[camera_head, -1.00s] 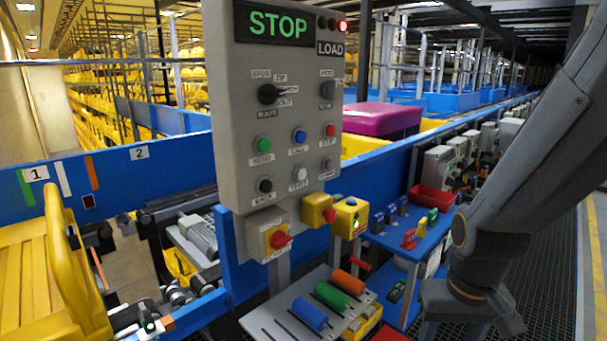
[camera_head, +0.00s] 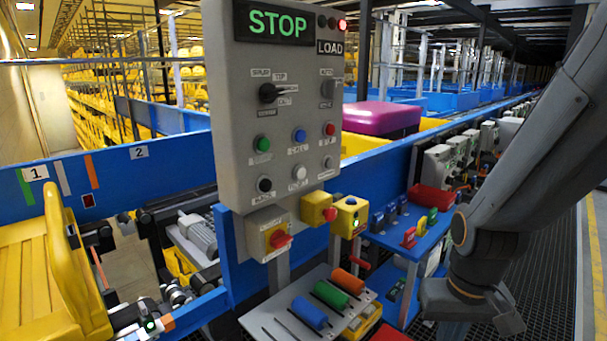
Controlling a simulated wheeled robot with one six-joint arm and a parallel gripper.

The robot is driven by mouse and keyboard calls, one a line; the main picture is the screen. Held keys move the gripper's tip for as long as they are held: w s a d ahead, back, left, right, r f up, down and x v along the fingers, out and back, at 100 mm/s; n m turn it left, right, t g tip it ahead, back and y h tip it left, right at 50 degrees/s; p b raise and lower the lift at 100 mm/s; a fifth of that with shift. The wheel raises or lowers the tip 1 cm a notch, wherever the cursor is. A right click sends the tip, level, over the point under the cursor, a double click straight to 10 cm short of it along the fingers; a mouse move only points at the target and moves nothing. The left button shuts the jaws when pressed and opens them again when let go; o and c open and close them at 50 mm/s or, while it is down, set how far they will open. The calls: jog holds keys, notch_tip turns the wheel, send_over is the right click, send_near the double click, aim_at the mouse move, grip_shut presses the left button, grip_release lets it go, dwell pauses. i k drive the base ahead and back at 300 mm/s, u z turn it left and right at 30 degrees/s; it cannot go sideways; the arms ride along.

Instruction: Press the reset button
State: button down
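A grey control panel (camera_head: 285,110) stands in the middle with a green STOP display (camera_head: 278,24). It carries a green button (camera_head: 263,144), a blue button (camera_head: 300,136), a red button (camera_head: 330,129), a black button (camera_head: 265,184) and a white button (camera_head: 299,172). Their small labels are too blurred to tell which is reset. Below hang a yellow box with a red knob (camera_head: 280,239) and yellow boxes with a red button (camera_head: 330,214) and a small button on top (camera_head: 351,201). My gripper (camera_head: 472,318) is low at the right, apart from the panel; its fingers are unclear.
A grey rack with blue, green and orange cylinders (camera_head: 350,281) sits below the panel. A blue shelf (camera_head: 402,237) with small coloured parts and a red bin (camera_head: 430,197) lies between panel and arm. A yellow tray (camera_head: 38,275) is at left.

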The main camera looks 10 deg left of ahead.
aim_at(301, 173)
jog(key=z, duration=2.05)
jog(key=k, duration=0.95)
jog(key=u, duration=1.45)
